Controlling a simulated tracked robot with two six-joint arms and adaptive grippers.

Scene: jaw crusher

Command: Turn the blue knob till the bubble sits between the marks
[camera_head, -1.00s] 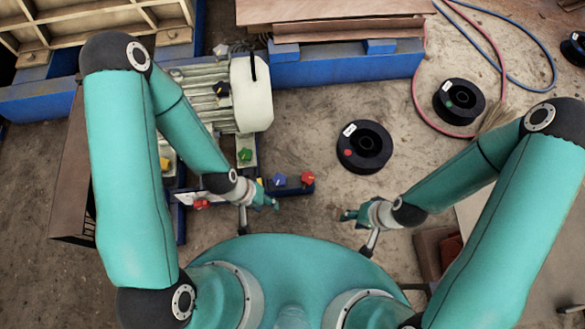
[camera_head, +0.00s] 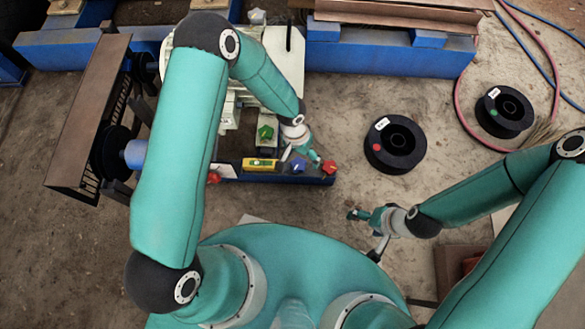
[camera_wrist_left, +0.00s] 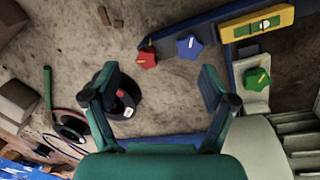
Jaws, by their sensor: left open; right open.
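The blue star knob (camera_head: 298,166) sits on a blue rail, between the yellow level and a red knob (camera_head: 329,167). It also shows in the left wrist view (camera_wrist_left: 189,46). The yellow level (camera_head: 260,164) has a green vial, seen in the left wrist view (camera_wrist_left: 263,25); the bubble's place against the marks is too small to tell. My left gripper (camera_head: 315,158) is open and empty, over the blue and red knobs. In its wrist view both knobs lie beyond the fingertips, with nothing between the fingers. My right gripper (camera_head: 353,214) is open and empty, right of the rail.
A green knob (camera_head: 265,132) stands behind the level, by the motor. Another red knob (camera_head: 213,178) is at the rail's left end. Black spools (camera_head: 395,144) (camera_head: 504,111) lie on the dirt floor to the right. The ground in front of the rail is clear.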

